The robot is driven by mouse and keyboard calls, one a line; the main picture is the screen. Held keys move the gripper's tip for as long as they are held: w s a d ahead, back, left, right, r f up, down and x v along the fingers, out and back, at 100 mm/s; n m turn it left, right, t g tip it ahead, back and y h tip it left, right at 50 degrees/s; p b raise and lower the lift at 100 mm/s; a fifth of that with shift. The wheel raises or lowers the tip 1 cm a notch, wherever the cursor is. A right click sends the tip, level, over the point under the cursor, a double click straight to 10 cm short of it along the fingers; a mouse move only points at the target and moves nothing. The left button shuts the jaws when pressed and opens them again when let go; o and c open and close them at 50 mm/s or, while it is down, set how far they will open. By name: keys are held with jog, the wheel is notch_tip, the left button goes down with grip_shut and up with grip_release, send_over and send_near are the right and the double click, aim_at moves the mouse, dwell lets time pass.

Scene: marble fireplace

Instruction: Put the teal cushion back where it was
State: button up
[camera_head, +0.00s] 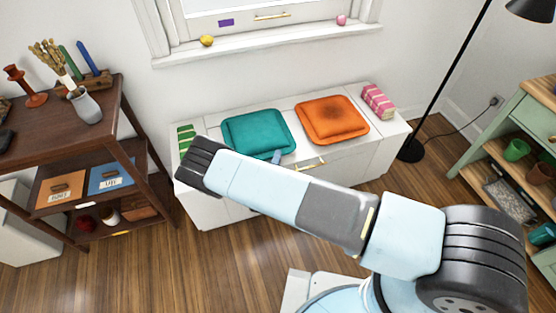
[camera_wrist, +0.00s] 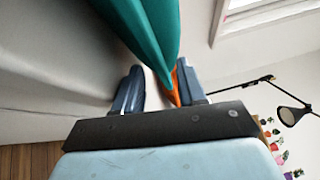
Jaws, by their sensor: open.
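The teal cushion (camera_head: 257,132) lies flat on the left part of the white bench top, below the window. An orange cushion (camera_head: 332,119) lies to its right. My gripper is mostly hidden behind my arm in the head view; a bluish finger shows at the teal cushion's front edge. In the wrist view my gripper (camera_wrist: 160,76) is open, with its two fingers apart. An edge of the teal cushion (camera_wrist: 150,28) points into the space between them. I cannot tell whether the fingers touch it. A bit of the orange cushion shows behind the right finger.
The white bench (camera_head: 367,150) has a green striped item (camera_head: 186,138) at its left end and a pink striped block (camera_head: 378,101) at its right. A dark wooden shelf (camera_head: 138,120) stands left, a black floor lamp (camera_head: 411,148) and green shelf unit (camera_head: 500,120) right.

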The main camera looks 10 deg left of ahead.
jog(key=shift+s+r, duration=0.15)
jog(key=shift+s, duration=0.05)
jog(key=s, duration=1.1)
jog(key=shift+s+a+f, duration=0.25)
jog(key=shift+s+f, duration=0.05)
jog(key=shift+f, duration=0.05)
